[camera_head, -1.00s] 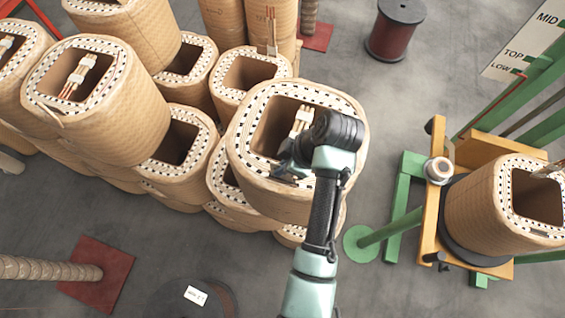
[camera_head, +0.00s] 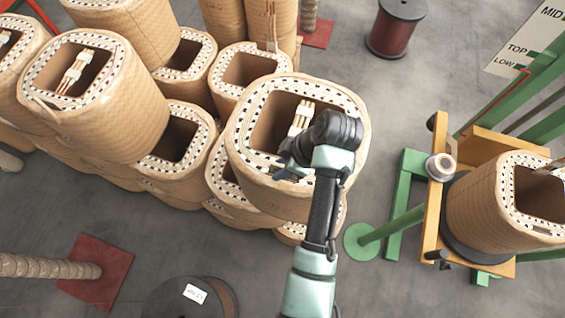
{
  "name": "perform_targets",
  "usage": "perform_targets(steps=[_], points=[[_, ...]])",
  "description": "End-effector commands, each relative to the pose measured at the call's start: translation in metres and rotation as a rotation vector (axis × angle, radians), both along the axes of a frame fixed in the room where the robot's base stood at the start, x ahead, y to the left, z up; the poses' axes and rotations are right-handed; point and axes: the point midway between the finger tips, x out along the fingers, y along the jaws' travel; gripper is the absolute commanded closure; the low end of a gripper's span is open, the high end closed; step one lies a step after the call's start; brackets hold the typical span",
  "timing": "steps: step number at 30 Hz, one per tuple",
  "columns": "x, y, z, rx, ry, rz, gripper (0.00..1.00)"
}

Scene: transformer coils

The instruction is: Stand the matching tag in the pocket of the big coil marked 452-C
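A big tan coil (camera_head: 246,168) with a black-and-white dotted rim stands in the middle, on top of other coils. Pale leads (camera_head: 301,118) lie in its opening. My gripper (camera_head: 284,168) is over the front part of this coil's rim and opening, pointing down and left. My wrist hides much of it, so its fingers and anything between them are unclear. Another big coil (camera_head: 125,115) stands at the left, also with leads in its opening. I cannot read 452-C on any coil, and I cannot make out a tag or pocket for certain.
More coils are packed behind and left. At the right, a coil (camera_head: 480,215) sits on an orange and green stand (camera_head: 430,205). A dark spool (camera_head: 170,300) with a white label (camera_head: 195,293) is at the bottom. Grey floor (camera_head: 390,110) is clear between coils and stand.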

Motion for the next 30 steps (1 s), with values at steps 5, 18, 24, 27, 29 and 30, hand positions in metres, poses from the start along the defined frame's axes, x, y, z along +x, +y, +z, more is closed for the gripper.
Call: perform_targets(steps=[5,18,24,27,29,30], points=[[0.000,0.000,0.000,0.000,0.000,0.000,0.61],[-0.006,-0.022,0.054,-0.003,-0.007,-0.002,0.61],[-0.012,-0.035,0.096,0.000,0.001,-0.002,0.61],[-0.014,-0.040,0.106,0.000,0.001,-0.003,0.61],[-0.014,-0.042,0.111,-0.001,0.001,-0.002,0.61],[-0.015,-0.043,0.113,0.000,0.001,-0.002,0.61]])
